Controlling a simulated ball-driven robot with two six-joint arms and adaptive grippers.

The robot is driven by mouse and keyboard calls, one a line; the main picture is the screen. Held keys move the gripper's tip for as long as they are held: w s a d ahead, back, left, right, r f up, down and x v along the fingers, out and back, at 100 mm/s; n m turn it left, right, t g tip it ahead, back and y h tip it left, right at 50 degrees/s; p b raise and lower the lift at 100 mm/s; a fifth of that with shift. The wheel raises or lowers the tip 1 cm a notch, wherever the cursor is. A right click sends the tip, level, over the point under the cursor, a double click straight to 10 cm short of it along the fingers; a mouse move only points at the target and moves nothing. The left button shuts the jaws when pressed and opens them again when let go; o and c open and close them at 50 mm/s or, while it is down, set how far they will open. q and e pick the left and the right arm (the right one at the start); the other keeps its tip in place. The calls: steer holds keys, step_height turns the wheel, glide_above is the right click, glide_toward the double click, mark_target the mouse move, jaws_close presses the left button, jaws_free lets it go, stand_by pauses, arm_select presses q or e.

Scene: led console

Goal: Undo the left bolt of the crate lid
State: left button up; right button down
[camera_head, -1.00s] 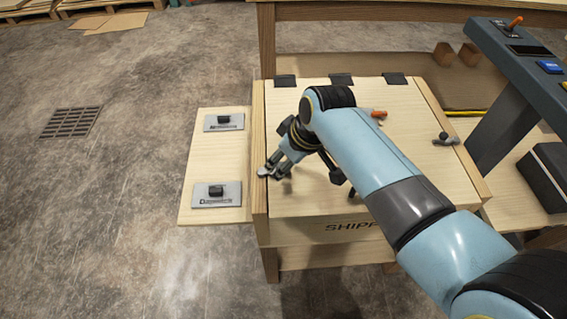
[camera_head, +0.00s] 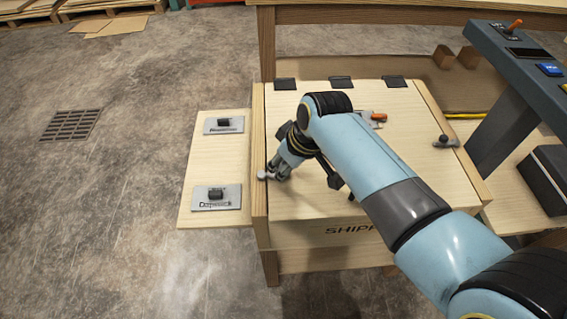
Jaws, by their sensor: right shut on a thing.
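The wooden crate lid (camera_head: 320,195) lies closed, with dark hinges along its far edge. The left bolt (camera_head: 263,175) is at the lid's left edge; only its small grey end shows beside my gripper. My right gripper (camera_head: 275,172) is at this bolt, its fingers shut on it. The arm and fingers hide most of the bolt, so I cannot tell how far it is drawn. The right bolt (camera_head: 446,141), with a dark knob, sits at the lid's right edge. My left gripper is out of view.
A side board (camera_head: 187,200) on the left carries two grey plates with dark knobs (camera_head: 224,124) (camera_head: 217,196). An orange-tipped part (camera_head: 379,117) is on the lid behind my arm. A dark console (camera_head: 512,75) stands at right.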

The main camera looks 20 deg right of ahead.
steer(key=d+p, duration=0.2)
steer(key=shift+s+d+r, duration=0.15)
steer(key=shift+s+d, duration=0.25)
steer(key=c, duration=1.2)
jaws_free()
steer(key=shift+d, duration=0.1)
steer(key=shift+o, duration=0.2)
steer(key=v, duration=1.1)
steer(key=shift+s+r, duration=0.25)
steer(key=shift+r, duration=0.05)
